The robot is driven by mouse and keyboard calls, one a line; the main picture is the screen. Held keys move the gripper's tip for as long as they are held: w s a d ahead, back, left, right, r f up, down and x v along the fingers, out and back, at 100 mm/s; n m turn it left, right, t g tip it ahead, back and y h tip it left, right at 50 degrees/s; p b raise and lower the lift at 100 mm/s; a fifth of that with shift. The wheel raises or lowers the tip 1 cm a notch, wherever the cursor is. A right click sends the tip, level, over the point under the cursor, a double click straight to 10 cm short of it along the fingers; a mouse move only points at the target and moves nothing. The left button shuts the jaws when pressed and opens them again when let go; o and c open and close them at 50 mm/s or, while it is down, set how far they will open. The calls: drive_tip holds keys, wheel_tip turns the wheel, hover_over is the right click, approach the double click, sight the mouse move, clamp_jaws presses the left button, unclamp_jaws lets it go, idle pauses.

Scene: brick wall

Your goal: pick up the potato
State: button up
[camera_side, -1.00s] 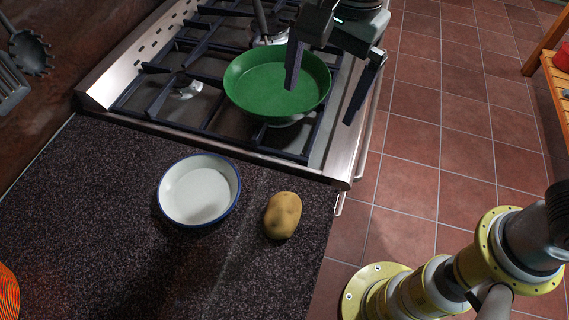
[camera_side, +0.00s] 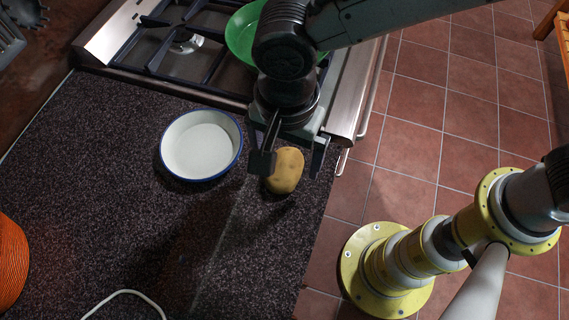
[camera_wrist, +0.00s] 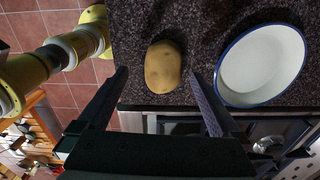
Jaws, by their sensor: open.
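The potato (camera_side: 286,170) is yellow-brown and lies on the dark speckled counter near its right edge. It also shows in the wrist view (camera_wrist: 163,67), between and just beyond my two fingers. My gripper (camera_side: 290,168) is open and empty, pointing down over the potato in the side view. One finger overlaps the potato's left side in the picture, and the other is to its right. I see no contact, and the exact height of the fingertips above the counter cannot be told. In the wrist view my gripper (camera_wrist: 160,80) has its fingers spread wide.
A white bowl with a blue rim (camera_side: 201,146) stands left of the potato, close to one finger in the wrist view. A green pan (camera_side: 243,35) is on the stove (camera_side: 180,50) behind. An orange ribbed object (camera_side: 10,262) sits far left. The front counter is mostly clear.

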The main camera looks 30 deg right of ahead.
sight(282, 168)
drive_tip(key=f, duration=0.5)
drive_tip(key=shift+w+a, duration=0.15)
drive_tip(key=shift+w, duration=0.1)
drive_tip(key=c, duration=1.4)
